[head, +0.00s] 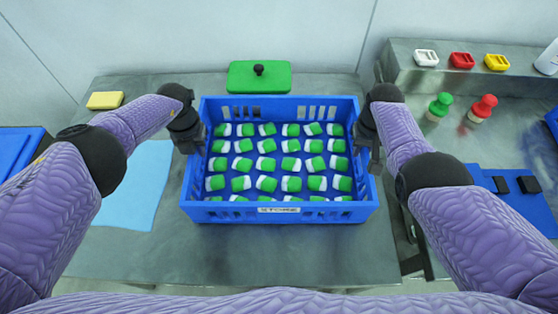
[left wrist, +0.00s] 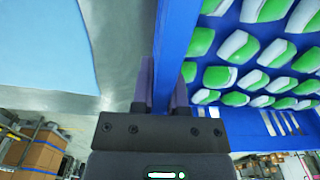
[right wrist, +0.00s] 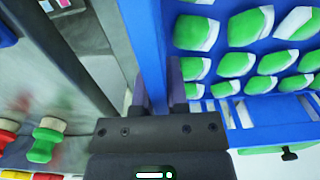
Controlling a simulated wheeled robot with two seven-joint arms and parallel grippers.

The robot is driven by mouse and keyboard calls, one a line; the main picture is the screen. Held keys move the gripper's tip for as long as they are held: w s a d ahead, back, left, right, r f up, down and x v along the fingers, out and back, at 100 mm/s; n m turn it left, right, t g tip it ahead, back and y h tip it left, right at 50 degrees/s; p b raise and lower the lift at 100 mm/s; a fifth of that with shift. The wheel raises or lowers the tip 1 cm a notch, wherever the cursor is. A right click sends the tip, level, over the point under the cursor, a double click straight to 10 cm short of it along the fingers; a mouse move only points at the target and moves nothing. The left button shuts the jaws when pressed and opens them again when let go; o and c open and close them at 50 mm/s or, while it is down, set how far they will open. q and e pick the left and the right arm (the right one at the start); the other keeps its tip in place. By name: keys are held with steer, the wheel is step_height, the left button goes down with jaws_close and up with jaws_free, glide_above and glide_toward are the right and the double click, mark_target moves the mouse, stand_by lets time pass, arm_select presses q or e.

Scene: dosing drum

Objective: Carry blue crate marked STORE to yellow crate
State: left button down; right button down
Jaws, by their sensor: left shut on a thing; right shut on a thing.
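The blue crate (head: 230,213) is at the middle of the head view, level, with a white label (head: 279,209) on its front wall that seems to read STORE. It holds many green-and-white capsule-like pieces (head: 265,164). My left gripper (head: 191,146) is shut on the crate's left wall, with the wall between its fingers in the left wrist view (left wrist: 163,90). My right gripper (head: 371,152) is shut on the right wall, as the right wrist view also shows (right wrist: 160,90). I cannot tell whether the crate touches the table. No yellow crate is in view.
The grey table (head: 250,255) is bare in front. A green lid (head: 245,78) with a black knob lies behind the crate. A light-blue sheet (head: 140,185) and a yellow block (head: 105,100) lie left. A raised shelf (head: 405,67), green and red-topped items (head: 439,106) stand right.

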arm_select(q)
steer(key=shift+w+r, duration=0.1)
arm_select(e)
steer(key=shift+w+r, duration=0.1)
